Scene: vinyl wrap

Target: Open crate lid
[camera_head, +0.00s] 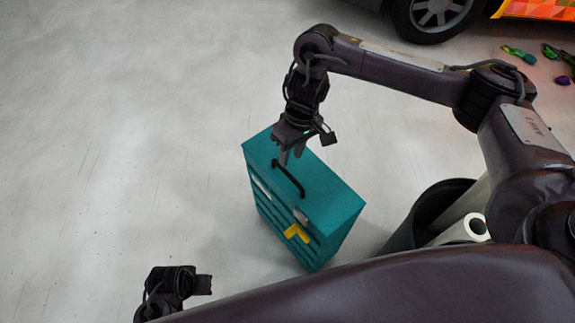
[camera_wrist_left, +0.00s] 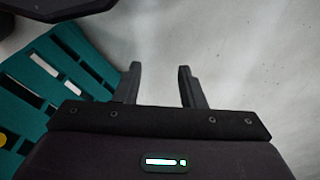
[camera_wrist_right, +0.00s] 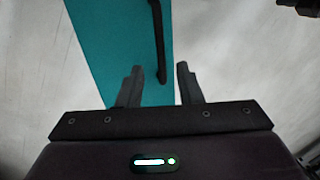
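The teal crate (camera_head: 325,205) stands on the floor with its lid on top. A dark bar handle (camera_head: 289,180) runs along the lid. My right gripper (camera_head: 291,157) is just above the far end of the handle, pointing down. In the right wrist view its fingers (camera_wrist_right: 158,85) are apart, with the handle (camera_wrist_right: 159,40) ahead between them; I cannot tell whether they touch it. My left gripper (camera_head: 205,285) is low at the bottom left, away from the crate. In the left wrist view its fingers (camera_wrist_left: 160,85) are apart and empty, with the slotted crate side (camera_wrist_left: 60,75) at left.
A dark bin (camera_head: 425,205) with white rolls (camera_head: 470,228) stands right of the crate. A car wheel (camera_head: 437,15) and small coloured items (camera_head: 520,54) are at the back right. The floor at left is clear.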

